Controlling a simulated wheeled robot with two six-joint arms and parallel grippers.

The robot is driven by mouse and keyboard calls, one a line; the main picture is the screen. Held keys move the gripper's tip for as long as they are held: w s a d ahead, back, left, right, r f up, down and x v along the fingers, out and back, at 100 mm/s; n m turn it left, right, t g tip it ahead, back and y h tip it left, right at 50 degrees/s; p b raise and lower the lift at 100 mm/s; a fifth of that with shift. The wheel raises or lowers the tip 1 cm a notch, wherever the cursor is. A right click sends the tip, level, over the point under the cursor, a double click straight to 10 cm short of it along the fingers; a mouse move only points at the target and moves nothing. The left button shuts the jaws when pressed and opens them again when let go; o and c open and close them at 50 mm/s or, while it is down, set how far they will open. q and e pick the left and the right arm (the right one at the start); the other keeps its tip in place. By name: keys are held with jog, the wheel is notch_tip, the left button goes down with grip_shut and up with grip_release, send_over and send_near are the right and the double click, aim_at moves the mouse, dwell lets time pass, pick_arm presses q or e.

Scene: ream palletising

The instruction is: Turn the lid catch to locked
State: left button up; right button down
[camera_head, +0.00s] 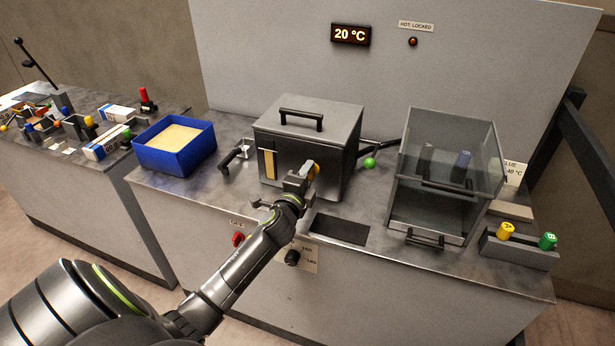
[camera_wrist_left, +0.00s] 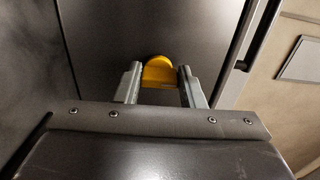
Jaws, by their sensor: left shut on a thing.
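The lid catch is a yellow knob (camera_wrist_left: 159,72) on the front of a dark metal box (camera_head: 330,130); it also shows as a small yellow patch in the head view (camera_head: 316,169). The box's lid (camera_head: 308,119) is down, with a black handle on top. My left gripper (camera_head: 303,176) is at the box's front face, its fingers on either side of the knob in the left wrist view (camera_wrist_left: 159,80), shut on it. The gripper partly hides the catch in the head view, and its turn position is unclear. My right gripper is not in view.
A blue bin (camera_head: 175,158) stands left of the box, and a clear-walled case (camera_head: 447,165) stands to the right. A green-knobbed lever (camera_head: 370,162) lies between box and case. A rack (camera_head: 520,251) with yellow and green pieces is at the right edge. The display (camera_head: 351,34) reads 20 °C.

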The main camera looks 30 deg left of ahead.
pick_arm(q)
jog(key=shift+f, duration=0.1)
jog(key=o, duration=1)
jog(key=b+v, duration=0.1)
jog(key=v, duration=1.6)
jog(key=shift+s+a, duration=0.1)
jog(key=shift+s, duration=0.15)
